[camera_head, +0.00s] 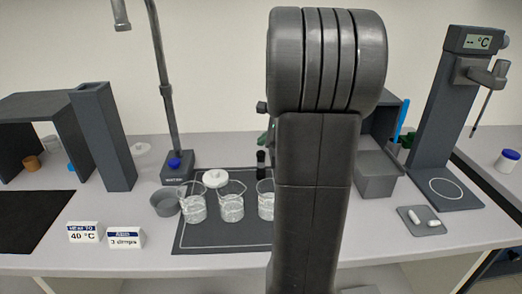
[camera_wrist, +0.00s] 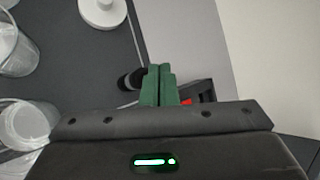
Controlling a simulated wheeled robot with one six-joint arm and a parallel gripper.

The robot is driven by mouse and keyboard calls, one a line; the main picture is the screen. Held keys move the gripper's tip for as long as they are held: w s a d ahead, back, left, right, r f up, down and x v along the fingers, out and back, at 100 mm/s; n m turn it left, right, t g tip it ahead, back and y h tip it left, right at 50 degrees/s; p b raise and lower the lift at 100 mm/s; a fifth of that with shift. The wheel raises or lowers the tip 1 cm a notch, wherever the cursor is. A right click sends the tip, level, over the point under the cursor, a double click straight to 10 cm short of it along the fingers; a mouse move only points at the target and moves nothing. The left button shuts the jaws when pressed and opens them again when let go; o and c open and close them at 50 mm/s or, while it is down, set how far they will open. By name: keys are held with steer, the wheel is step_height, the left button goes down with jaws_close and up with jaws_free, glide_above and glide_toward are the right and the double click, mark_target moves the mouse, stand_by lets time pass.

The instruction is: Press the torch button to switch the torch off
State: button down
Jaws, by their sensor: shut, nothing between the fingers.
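My gripper (camera_wrist: 160,70) shows in the wrist view with its green fingers together and nothing between them. A small black cylinder (camera_wrist: 131,80), possibly part of the torch, lies just left of the fingers; I cannot tell whether they touch. A small red patch (camera_wrist: 187,101), possibly a button, shows on a dark body right of the fingers, partly hidden by my gripper. In the head view my arm hides most of this area. A black upright piece (camera_head: 261,162) shows at its left edge, below a bit of green finger. I cannot see whether the torch is lit.
Several glass beakers (camera_head: 232,207) stand on the dark mat (camera_head: 215,240), near a white round lid (camera_head: 215,178). A stand with a blue knob (camera_head: 174,163) is behind them. A grey bin (camera_head: 376,178) and a thermometer stand (camera_head: 437,110) are at right. Label cards (camera_head: 84,232) stand front left.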

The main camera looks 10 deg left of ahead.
step_height(320, 180, up, 6)
steer(key=p, duration=0.5)
